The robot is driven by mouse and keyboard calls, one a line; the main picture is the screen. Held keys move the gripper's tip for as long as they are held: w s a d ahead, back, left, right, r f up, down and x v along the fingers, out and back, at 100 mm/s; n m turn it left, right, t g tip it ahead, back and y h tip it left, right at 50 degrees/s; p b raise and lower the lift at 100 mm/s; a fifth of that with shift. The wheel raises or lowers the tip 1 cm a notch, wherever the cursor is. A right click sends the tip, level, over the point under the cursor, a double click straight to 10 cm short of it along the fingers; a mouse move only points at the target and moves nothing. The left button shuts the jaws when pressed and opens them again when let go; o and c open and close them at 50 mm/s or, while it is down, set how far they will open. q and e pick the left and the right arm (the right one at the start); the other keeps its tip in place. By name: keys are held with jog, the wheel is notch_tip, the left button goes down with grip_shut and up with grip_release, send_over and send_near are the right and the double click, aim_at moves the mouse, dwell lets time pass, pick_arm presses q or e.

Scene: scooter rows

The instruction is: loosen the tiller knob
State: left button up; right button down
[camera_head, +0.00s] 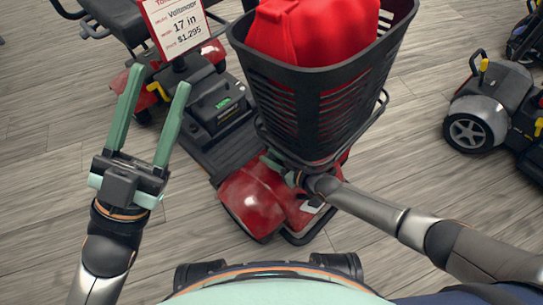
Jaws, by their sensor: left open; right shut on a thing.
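A red scooter (256,198) stands in front of me with a black basket (300,105) on its tiller. My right gripper (276,168) reaches in from the right to the tiller just below the basket. It is shut on a small part there, which I take for the tiller knob; the basket and the gripper itself hide it. My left gripper (160,80) is open and empty, its two green fingers pointing up, apart from the scooter at its left side.
A red bag (312,32) fills the basket. A price sign (178,25) stands by the scooter's seat (122,15). Another scooter (480,115) is parked at the right. Bare wood floor (400,165) lies between them and at the left.

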jog(key=shift+r+p, duration=0.15)
jog(key=shift+p, duration=0.2)
jog(key=p, duration=0.1)
jog(key=g+h+p, duration=0.1)
jog(key=g, duration=0.1)
jog(key=shift+w+a+r+h+p, duration=0.1)
jog(key=shift+w+a+h+p, duration=0.15)
jog(key=shift+h+p, duration=0.15)
jog(key=shift+f+g+h+p, duration=0.35)
jog(key=shift+g+h, duration=0.25)
jog(key=shift+g, duration=0.1)
jog(key=c, duration=0.6)
grip_release()
jog(key=shift+c, duration=0.2)
